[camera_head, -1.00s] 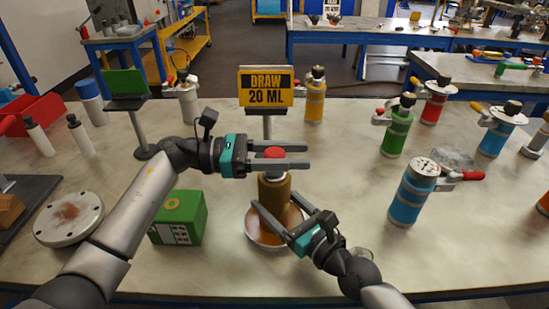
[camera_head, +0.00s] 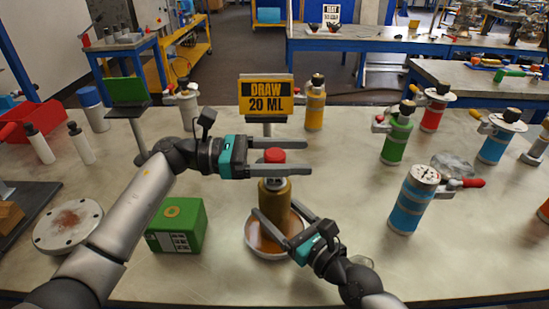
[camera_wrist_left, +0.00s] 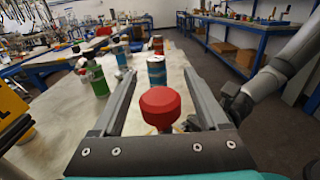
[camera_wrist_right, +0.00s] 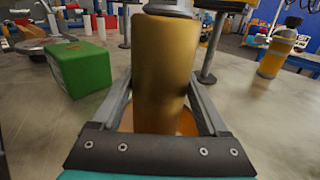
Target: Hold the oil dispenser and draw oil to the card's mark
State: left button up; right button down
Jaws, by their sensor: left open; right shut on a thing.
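The oil dispenser is a brown-gold cylinder (camera_head: 274,199) with a red knob (camera_head: 274,155) on top, standing in a shallow dish (camera_head: 256,243) with brown contents. My right gripper (camera_head: 275,229) is shut on its body, which fills the right wrist view (camera_wrist_right: 165,70). My left gripper (camera_head: 308,158) is open, with one finger on each side of the red knob; the knob sits between the fingers in the left wrist view (camera_wrist_left: 160,106), with gaps beside it. The yellow and black card (camera_head: 266,94) reads "DRAW 20 ML" and stands behind the dispenser.
A green box (camera_head: 177,226) stands left of the dish. A round grey flange (camera_head: 68,226) lies farther left. A blue vessel (camera_head: 411,203) stands at right, with green (camera_head: 397,137) and orange (camera_head: 315,106) vessels behind. The front right table is clear.

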pick_arm(q)
jog(key=shift+a+f, duration=0.1)
jog(key=shift+a, duration=2.9)
jog(key=a, duration=1.2)
pick_arm(e)
grip_release()
